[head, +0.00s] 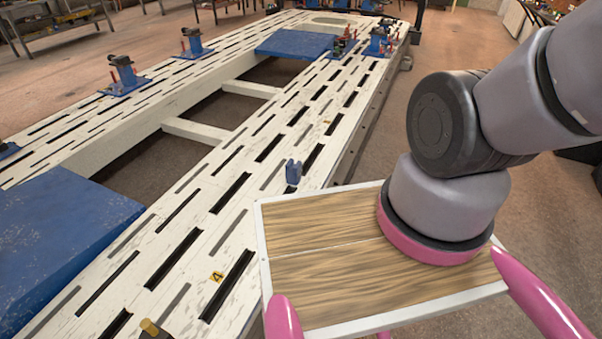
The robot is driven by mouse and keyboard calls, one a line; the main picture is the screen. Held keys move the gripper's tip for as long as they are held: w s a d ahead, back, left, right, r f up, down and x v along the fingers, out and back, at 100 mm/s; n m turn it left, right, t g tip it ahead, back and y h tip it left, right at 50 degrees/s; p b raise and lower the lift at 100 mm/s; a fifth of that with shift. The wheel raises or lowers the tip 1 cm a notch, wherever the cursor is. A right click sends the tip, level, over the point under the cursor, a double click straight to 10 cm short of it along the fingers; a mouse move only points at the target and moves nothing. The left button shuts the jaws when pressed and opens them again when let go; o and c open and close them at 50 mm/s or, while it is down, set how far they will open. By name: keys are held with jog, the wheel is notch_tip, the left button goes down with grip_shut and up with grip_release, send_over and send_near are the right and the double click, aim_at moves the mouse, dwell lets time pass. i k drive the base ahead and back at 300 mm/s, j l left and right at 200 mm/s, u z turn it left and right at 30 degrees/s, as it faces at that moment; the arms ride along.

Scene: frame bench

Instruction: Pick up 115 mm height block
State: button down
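A small blue block (293,172) with a notched top stands upright on the near rail of the white slotted frame bench (232,160), close to its right edge. It is the only small loose block that I can make out, but its height of 115 mm cannot be read from this view. My arm fills the right side of the head view and runs out of the picture at the upper right.
Blue clamp stands (124,76) line the bench's far left edge, with more (378,42) at the far end. A brass-topped piece (150,328) and yellow marker (216,277) are near the front.

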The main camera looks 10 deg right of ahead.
aim_at(292, 172)
jog(key=i+l+u, duration=0.1)
jog(key=u, duration=1.4)
jog(key=l+u, duration=0.65)
jog(key=k+l+u, duration=0.15)
jog(key=l+u, duration=0.2)
jog(key=k+l+u, duration=0.1)
jog(key=l, duration=0.3)
jog(key=k+l+u, duration=0.1)
jog(key=l, duration=0.3)
jog(key=k+l+u, duration=0.1)
jog(key=l, duration=0.3)
jog(key=k+l, duration=0.2)
jog(key=l, duration=0.2)
jog(key=k+l, duration=0.25)
jog(key=l, duration=0.15)
